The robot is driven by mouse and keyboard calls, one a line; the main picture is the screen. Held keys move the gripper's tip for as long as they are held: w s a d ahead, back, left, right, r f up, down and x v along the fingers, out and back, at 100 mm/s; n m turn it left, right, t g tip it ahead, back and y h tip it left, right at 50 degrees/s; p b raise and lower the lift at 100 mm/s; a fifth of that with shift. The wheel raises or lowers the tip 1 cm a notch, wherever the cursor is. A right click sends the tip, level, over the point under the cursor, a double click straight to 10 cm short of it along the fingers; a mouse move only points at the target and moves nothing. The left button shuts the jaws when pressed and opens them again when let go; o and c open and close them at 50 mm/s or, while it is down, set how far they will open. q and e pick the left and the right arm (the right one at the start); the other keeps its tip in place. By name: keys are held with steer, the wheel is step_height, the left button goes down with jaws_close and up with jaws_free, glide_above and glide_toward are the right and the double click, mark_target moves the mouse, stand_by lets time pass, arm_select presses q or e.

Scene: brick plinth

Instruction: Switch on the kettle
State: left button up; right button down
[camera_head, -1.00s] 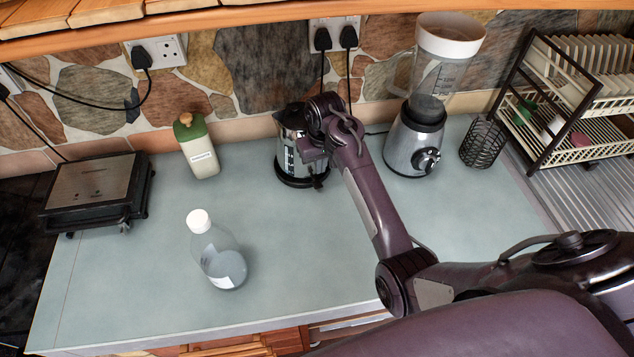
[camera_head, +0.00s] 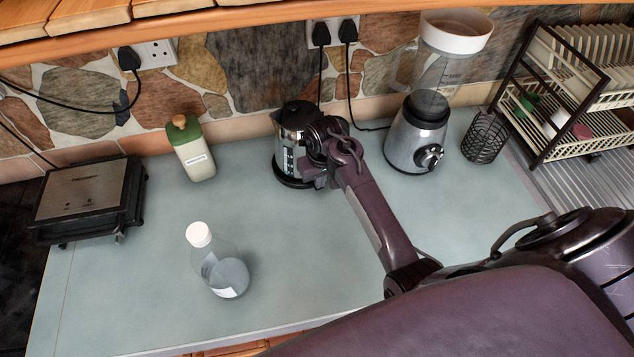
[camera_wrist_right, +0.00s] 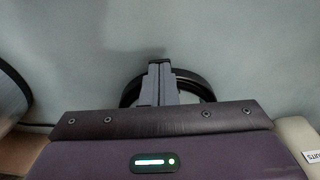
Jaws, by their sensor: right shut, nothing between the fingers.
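The kettle (camera_head: 285,152) stands upright near the back of the counter, silver with a black lid and a black base. Its right side is hidden behind my right gripper and wrist. My right gripper (camera_head: 318,178) is shut and empty at the kettle's right front side, low near the base. In the right wrist view the closed fingertips (camera_wrist_right: 158,70) point down over a black ring-shaped base (camera_wrist_right: 201,86), mostly covered by the gripper. I cannot tell if the fingers touch the kettle. The kettle's switch cannot be made out. My left gripper is not in view.
A blender (camera_head: 415,140) stands right of the kettle, with a black wire holder (camera_head: 484,138) and dish rack (camera_head: 560,95) beyond. A green-topped container (camera_head: 193,150) and grill (camera_head: 90,195) are left. A clear bottle (camera_head: 220,265) stands in front; counter around it is clear.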

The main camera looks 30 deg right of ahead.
steer(key=shift+s, duration=0.1)
steer(key=shift+f+b, duration=0.3)
steer(key=shift+f, duration=0.5)
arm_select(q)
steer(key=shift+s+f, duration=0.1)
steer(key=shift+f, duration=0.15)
arm_select(e)
steer(key=shift+s+r+p, duration=0.2)
steer(key=shift+s, duration=0.3)
steer(key=shift+s+r+p, duration=0.15)
steer(key=shift+s, duration=0.35)
steer(key=shift+s+a+r, duration=0.1)
steer(key=shift+s+r, duration=0.15)
steer(key=shift+s, duration=0.25)
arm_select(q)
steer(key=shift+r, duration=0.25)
arm_select(e)
steer(key=shift+w, duration=0.1)
